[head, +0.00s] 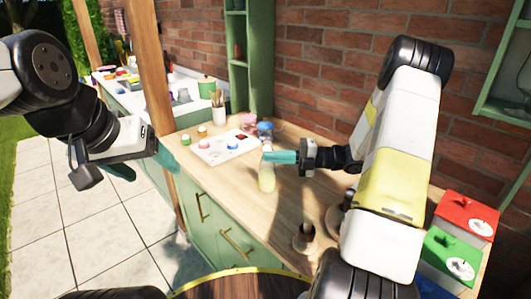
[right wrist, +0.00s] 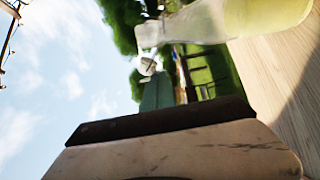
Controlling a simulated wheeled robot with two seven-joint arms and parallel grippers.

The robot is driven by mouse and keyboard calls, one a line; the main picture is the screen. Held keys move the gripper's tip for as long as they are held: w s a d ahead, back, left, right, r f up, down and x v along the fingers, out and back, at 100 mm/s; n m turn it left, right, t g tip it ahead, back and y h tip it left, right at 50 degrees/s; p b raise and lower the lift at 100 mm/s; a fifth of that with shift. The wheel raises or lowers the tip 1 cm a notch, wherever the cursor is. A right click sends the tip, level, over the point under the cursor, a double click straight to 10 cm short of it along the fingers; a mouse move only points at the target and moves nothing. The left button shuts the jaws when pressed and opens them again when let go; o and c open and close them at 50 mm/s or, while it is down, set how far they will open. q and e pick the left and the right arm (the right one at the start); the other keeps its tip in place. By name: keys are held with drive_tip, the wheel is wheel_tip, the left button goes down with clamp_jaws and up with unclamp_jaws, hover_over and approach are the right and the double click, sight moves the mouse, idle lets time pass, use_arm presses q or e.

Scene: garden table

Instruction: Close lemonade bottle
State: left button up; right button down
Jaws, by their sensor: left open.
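The lemonade bottle (head: 266,179), clear with pale yellow liquid, stands upright on the wooden counter. In the right wrist view the bottle (right wrist: 265,15) appears sideways, its neck pointing left. A small whitish stopper (right wrist: 147,66) on a wire sits beside the neck, off the mouth. My right gripper (head: 272,157) reaches in from the right, its teal fingertips at the bottle's top. In the right wrist view its teal finger (right wrist: 158,92) is close to the stopper; I cannot tell whether they touch. My left gripper (head: 143,165) is open and empty, left of the counter.
A white board (head: 219,147) with small colored jars lies behind the bottle. A utensil cup (head: 219,115) stands farther back. Red (head: 467,215) and green (head: 452,252) boxes stand at the right.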

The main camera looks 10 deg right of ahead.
sight(269, 146)
drive_tip(key=shift+r, duration=0.1)
drive_tip(key=shift+w+d+r, duration=0.1)
drive_tip(key=shift+w+r, duration=0.25)
drive_tip(key=shift+r, duration=0.2)
drive_tip(key=shift+w+r, duration=0.1)
drive_tip(key=shift+w, duration=0.05)
idle(0.4)
drive_tip(key=shift+w+d+r, duration=0.1)
drive_tip(key=shift+w+r, duration=0.3)
drive_tip(key=shift+w, duration=0.2)
drive_tip(key=shift+w+d+r, duration=0.1)
drive_tip(key=shift+w+r, duration=0.15)
drive_tip(key=shift+w, duration=0.15)
drive_tip(key=shift+s, duration=0.1)
idle(0.4)
